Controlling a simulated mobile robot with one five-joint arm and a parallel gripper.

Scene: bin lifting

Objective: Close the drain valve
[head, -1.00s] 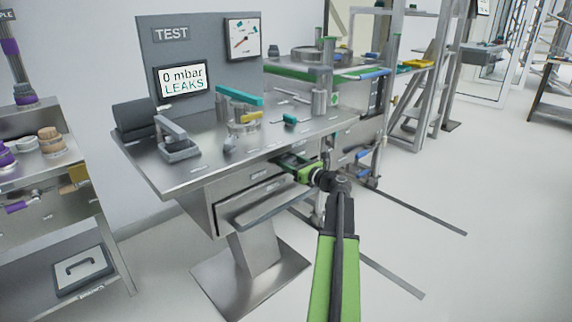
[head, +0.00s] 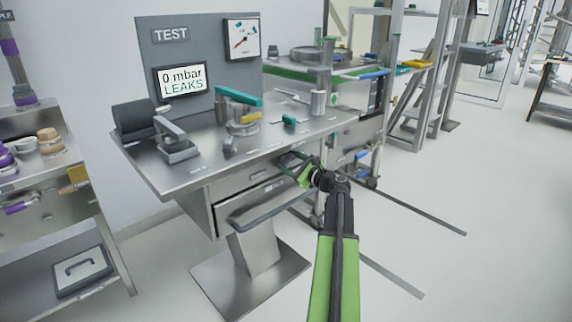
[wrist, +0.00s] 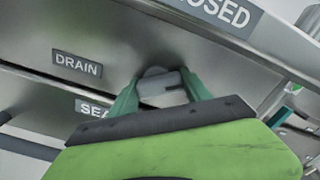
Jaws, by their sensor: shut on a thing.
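In the wrist view, the green fingers of my gripper (wrist: 165,95) stand on either side of a small grey handle (wrist: 160,87) on the metal front, right of a DRAIN label (wrist: 77,66); I take it for the drain valve handle. My gripper is shut on it. A label ending in "OSED" (wrist: 220,10) sits above on the bench edge. In the head view, my gripper (head: 297,168) is at the bench front, just under the top's edge, and the handle is too small to make out there. The test screen (head: 183,80) reads "0 mbar LEAKS".
The steel bench top (head: 200,165) carries a grey clamp (head: 174,140) and a teal-handled fixture (head: 240,108). A partly hidden label (wrist: 93,108) begins "SEA". Open floor lies to the right.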

